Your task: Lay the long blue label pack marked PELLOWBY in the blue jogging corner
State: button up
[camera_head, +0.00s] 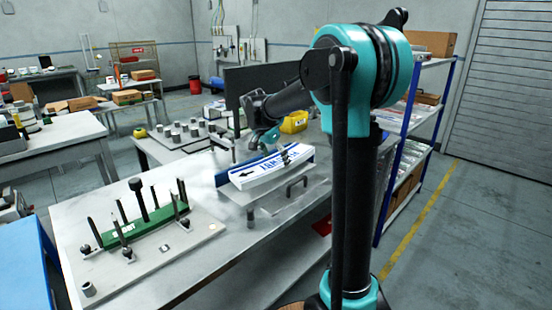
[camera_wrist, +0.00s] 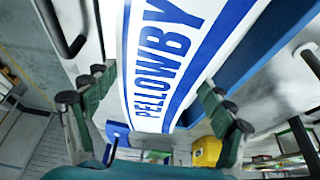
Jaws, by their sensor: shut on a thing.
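The long label pack marked PELLOWBY (camera_head: 262,174) is white with blue stripes and lettering. It lies lengthwise over a raised grey plate, alongside the blue jogging corner (camera_head: 222,179). My gripper (camera_head: 284,156) is shut on the pack near its far end. The wrist view shows the pack (camera_wrist: 160,60) between the fingers of my gripper (camera_wrist: 158,92), with PELLOWBY readable. A blue wall of the corner (camera_wrist: 262,50) runs along the pack's right side there. I cannot tell whether the pack touches the plate or the corner walls.
A green fixture with black posts (camera_head: 138,232) stands on a pale board at the left. A grey handle (camera_head: 297,184) rises beside the plate. A yellow bin (camera_head: 294,122) and a tray of grey pegs (camera_head: 180,132) are behind. The bench front (camera_head: 215,270) is clear.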

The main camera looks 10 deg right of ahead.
jog(key=shift+f, duration=0.1)
jog(key=o, duration=1.7)
jog(key=shift+o, duration=0.2)
jog(key=v, duration=1.3)
jog(key=shift+w+d, duration=0.2)
jog(key=shift+d, duration=0.05)
jog(key=shift+s, duration=0.1)
